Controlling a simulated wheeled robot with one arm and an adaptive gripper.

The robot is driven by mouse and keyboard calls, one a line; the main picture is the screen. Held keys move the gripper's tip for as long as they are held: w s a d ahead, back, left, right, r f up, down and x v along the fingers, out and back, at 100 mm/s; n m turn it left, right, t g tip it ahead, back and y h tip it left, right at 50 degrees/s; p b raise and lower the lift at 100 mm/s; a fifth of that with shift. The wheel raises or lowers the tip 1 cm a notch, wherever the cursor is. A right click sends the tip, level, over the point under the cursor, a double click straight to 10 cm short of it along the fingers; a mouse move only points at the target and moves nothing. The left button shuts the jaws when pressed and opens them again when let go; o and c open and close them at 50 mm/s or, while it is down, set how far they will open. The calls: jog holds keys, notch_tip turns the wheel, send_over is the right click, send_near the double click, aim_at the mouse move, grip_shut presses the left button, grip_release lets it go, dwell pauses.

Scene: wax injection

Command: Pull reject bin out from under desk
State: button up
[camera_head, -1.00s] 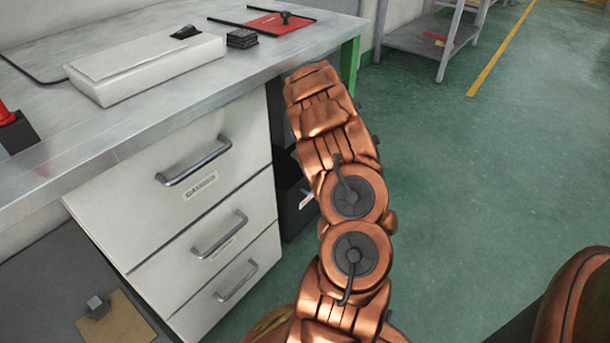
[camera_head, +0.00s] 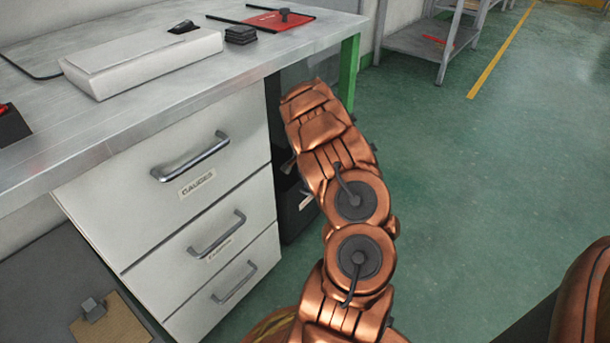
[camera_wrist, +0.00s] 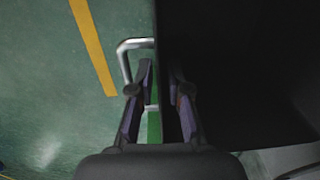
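The reject bin (camera_head: 292,221) is a black box on the floor under the desk, right of the drawer unit. A pale label shows on its front, and my arm hides much of it. In the wrist view a large dark surface (camera_wrist: 235,60), probably the bin, fills the upper right. A bent metal handle (camera_wrist: 125,55) juts left from its edge. In the head view my gripper is mostly hidden behind my arm.
The metal desk (camera_head: 120,125) stands at left, with a white drawer unit (camera_head: 165,230) under it and a green leg (camera_head: 349,75) at its right end. Open green floor (camera_head: 470,180) lies to the right. A metal rack (camera_head: 425,40) stands at the back.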

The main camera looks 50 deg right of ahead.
aim_at(304, 197)
jog(key=shift+f+b, duration=0.6)
jog(key=shift+f, duration=1.25)
grip_shut()
